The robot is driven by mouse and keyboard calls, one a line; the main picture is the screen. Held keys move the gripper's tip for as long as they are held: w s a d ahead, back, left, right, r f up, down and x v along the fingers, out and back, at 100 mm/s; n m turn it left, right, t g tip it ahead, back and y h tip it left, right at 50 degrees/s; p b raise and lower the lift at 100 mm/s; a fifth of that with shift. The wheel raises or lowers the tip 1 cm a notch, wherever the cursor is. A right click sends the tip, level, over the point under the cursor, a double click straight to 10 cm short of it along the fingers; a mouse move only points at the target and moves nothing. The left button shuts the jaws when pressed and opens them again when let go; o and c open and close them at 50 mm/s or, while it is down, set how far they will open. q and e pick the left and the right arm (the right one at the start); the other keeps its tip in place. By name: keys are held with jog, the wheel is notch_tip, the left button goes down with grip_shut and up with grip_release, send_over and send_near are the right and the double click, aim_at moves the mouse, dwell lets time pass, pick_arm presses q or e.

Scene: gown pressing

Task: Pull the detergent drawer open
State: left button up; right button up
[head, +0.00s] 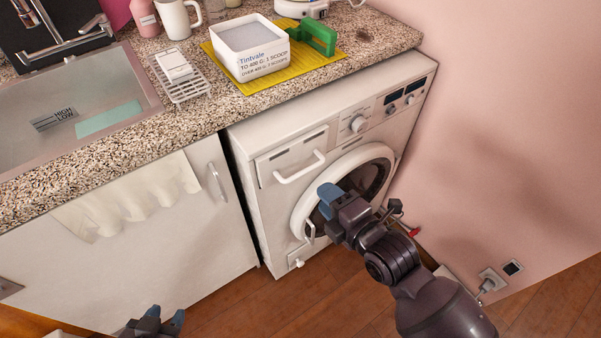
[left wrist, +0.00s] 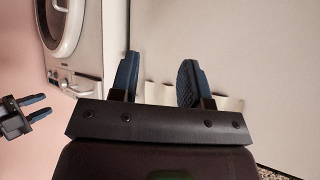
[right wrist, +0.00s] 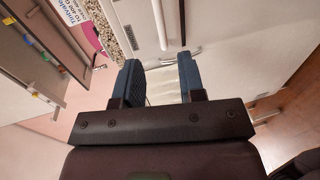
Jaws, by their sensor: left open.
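The white washing machine (head: 262,210) stands under the counter. Its detergent drawer (head: 284,152) is at the upper left of the front and looks closed. The drawer has a white bar handle (head: 300,168). My right gripper (head: 328,194) is in front of the round door (head: 300,204), below and right of the drawer handle. In the right wrist view its fingers (right wrist: 160,78) are apart with nothing between them. My left gripper (head: 158,322) is low at the bottom edge, far from the drawer. In the left wrist view its fingers (left wrist: 155,82) are apart and empty.
A white Tintvale tub (head: 250,48) and a green object (head: 318,34) sit on a yellow mat (head: 222,62) on the counter. A cabinet with a metal handle (head: 217,182) and a cloth (head: 130,200) is left of the machine. A pink wall (head: 500,130) stands to the right.

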aim_at(300, 173)
jog(key=b+x, duration=0.2)
jog(key=x, duration=0.8)
jog(key=shift+f, duration=0.1)
pick_arm(q)
notch_tip(300, 173, down, 2)
jog(key=shift+s+a+f, duration=0.1)
jog(key=shift+s+f, duration=0.05)
pick_arm(e)
jog(key=shift+c, duration=0.3)
